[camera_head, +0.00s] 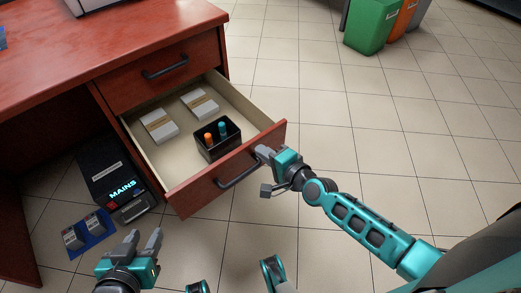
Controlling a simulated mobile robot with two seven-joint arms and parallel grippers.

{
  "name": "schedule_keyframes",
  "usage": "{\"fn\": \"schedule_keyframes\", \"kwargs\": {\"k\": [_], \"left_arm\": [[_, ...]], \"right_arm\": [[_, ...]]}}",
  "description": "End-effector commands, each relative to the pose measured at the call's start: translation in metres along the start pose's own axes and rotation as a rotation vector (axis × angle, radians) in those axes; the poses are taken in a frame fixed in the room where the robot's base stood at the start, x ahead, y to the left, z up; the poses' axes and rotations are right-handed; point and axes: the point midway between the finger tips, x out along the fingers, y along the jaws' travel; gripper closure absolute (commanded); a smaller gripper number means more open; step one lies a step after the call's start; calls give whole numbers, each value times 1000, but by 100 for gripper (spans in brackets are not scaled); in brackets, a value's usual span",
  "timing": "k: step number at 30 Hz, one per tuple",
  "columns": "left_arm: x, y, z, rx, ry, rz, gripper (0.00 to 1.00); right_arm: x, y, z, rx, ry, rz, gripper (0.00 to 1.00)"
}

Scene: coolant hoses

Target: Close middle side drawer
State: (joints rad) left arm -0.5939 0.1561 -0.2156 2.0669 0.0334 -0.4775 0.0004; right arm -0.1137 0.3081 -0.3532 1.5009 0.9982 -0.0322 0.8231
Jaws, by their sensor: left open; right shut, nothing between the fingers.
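The middle side drawer (190,193) of the red-brown desk is pulled well out, below a shut top drawer (131,84). Its dark bar handle (236,172) is on the front panel. My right gripper (262,170) is shut with nothing between the fingers, at the right end of the handle, close to the drawer front; I cannot tell whether it touches. My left gripper (146,239) is open and empty, in front of and below the drawer, apart from it.
The drawer holds two pale banded stacks (159,125) and a black cup (213,144) with an orange and a teal item. A black box marked MAINS (110,172) and a blue mat (91,238) are on the floor at left. Bins (372,27) stand far back. Tiled floor at right is clear.

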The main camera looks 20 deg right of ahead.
Motion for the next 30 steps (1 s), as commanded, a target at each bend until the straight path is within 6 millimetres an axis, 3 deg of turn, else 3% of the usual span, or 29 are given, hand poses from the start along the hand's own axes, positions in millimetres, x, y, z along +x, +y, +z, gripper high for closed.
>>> {"fn": "schedule_keyframes", "kwargs": {"k": [6,22,30], "left_arm": [[1,0,1,-2,0,-1,58],[2,1,1,-11,4,-1,58],[5,2,5,-11,3,1,58]], "right_arm": [[15,-5,0,-1,0,0,100],[21,-6,0,-1,0,0,100],[49,-15,0,0,1,-2,100]]}}
